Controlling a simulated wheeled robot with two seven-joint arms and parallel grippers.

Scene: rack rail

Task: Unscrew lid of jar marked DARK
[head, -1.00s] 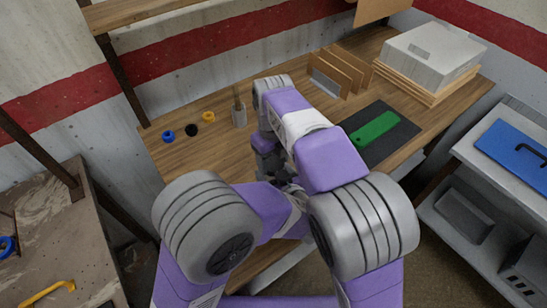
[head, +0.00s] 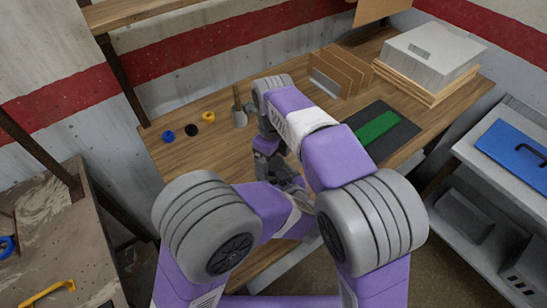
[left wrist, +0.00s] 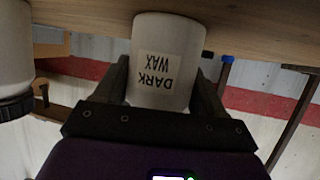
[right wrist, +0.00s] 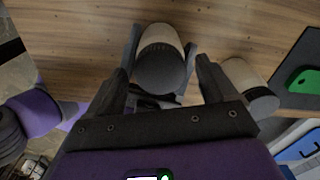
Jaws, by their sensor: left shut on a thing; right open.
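The jar marked DARK WAX (left wrist: 166,62) is white with a black-lettered label, upside down in the left wrist view. My left gripper (left wrist: 165,88) is shut on its body, one finger on each side. In the right wrist view this jar's dark grey lid (right wrist: 160,71) faces the camera. My right gripper (right wrist: 162,78) is open above it, with a finger on either side of the lid and visible gaps. In the head view my right gripper (head: 268,160) hangs over the bench, and my arms hide the jar.
A second white jar with a dark lid (right wrist: 262,101) stands close to the right in the right wrist view. On the wooden bench are a grey holder (head: 239,117), small coloured rings (head: 192,130), a dark mat (head: 400,133) with a green piece, and upright brown panels (head: 340,72).

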